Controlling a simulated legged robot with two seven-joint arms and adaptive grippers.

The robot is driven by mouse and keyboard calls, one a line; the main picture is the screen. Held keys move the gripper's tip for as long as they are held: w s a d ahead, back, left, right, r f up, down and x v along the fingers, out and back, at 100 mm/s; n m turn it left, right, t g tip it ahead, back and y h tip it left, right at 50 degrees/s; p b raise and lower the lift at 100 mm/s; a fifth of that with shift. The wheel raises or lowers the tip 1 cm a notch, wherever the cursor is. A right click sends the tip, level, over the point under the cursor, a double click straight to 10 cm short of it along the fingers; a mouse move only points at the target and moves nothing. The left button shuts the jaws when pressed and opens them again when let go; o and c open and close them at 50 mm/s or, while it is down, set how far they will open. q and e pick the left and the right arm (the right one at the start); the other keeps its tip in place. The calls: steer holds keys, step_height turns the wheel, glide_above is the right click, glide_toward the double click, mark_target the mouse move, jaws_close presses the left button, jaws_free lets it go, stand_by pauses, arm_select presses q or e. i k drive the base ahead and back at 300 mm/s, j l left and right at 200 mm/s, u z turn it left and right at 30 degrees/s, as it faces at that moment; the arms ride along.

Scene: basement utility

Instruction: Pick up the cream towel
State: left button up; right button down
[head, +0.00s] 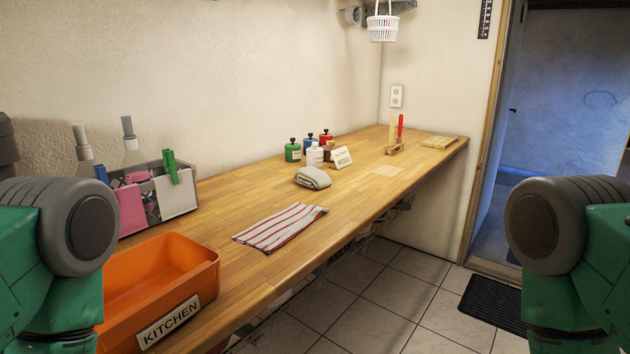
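A folded towel (313,177), greyish cream, lies on the wooden counter (370,190) in the middle of the head view. It sits in front of the small bottles and beyond the striped cloth. My two green and grey arms show at the left and right edges of the view, well apart from the towel. Neither gripper is in the frame, so their fingers cannot be seen.
A red-striped cloth (281,227) lies flat nearer me. An orange bin labelled KITCHEN (205,264) and a grey caddy (150,212) stand at left. Several bottles (293,151) and a sign (342,158) stand behind the towel. Tiled floor (370,300) is open right of the counter.

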mark_target(312, 177)
steer(key=i+l, duration=0.15)
steer(key=l, duration=0.2)
steer(key=i+l, duration=0.15)
steer(key=l, duration=0.2)
steer(key=i+l, duration=0.15)
steer(key=l, duration=0.15)
steer(key=i+l, duration=0.15)
steer(key=l, duration=0.2)
steer(key=i+l, duration=0.15)
steer(key=l, duration=0.2)
